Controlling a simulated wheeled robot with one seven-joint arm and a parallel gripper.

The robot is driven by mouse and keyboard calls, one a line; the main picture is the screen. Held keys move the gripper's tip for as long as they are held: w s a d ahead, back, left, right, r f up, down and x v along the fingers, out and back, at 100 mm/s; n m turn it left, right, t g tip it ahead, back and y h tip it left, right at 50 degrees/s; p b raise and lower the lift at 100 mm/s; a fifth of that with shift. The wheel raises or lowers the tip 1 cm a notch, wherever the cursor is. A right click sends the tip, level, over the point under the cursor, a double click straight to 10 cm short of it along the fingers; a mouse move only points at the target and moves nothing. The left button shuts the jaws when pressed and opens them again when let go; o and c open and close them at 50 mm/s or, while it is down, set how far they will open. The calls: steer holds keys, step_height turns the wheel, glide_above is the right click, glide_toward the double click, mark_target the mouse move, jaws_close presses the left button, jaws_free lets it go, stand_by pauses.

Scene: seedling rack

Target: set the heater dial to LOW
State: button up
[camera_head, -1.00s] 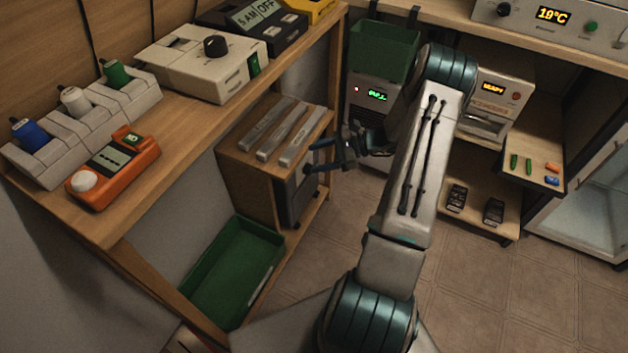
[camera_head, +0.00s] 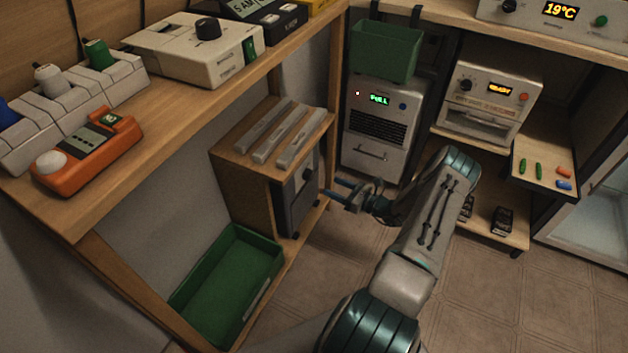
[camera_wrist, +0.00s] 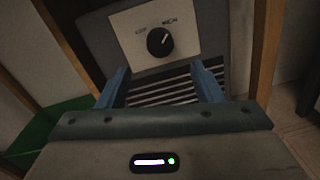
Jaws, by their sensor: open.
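The heater (camera_head: 296,204) is a dark grey box with a slatted grille, set in the wooden cabinet on the left. In the wrist view its black round dial (camera_wrist: 160,42) sits on a pale plate (camera_wrist: 126,24) above the grille (camera_wrist: 165,88). The dial's white mark points up and to the right, towards the right label, which seems to read HIGH. The left label is too blurred to read. My gripper (camera_head: 338,191) is open and empty in front of the heater. Its blue fingers (camera_wrist: 160,72) are spread below the dial, apart from it.
A green tray (camera_head: 270,240) lies on the floor-level shelf left of the heater. Grey bars (camera_head: 284,140) rest on the cabinet top. Wooden posts (camera_wrist: 266,50) flank the heater. An appliance reading FULL (camera_head: 352,150) stands behind my gripper. Tiled floor (camera_head: 345,270) is free to the right.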

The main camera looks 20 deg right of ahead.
mark_target(312, 177)
steer(key=b+x, duration=0.1)
steer(key=x, duration=0.7)
steer(key=shift+w+a, duration=0.2)
steer(key=shift+w, duration=0.15)
steer(key=c, duration=1)
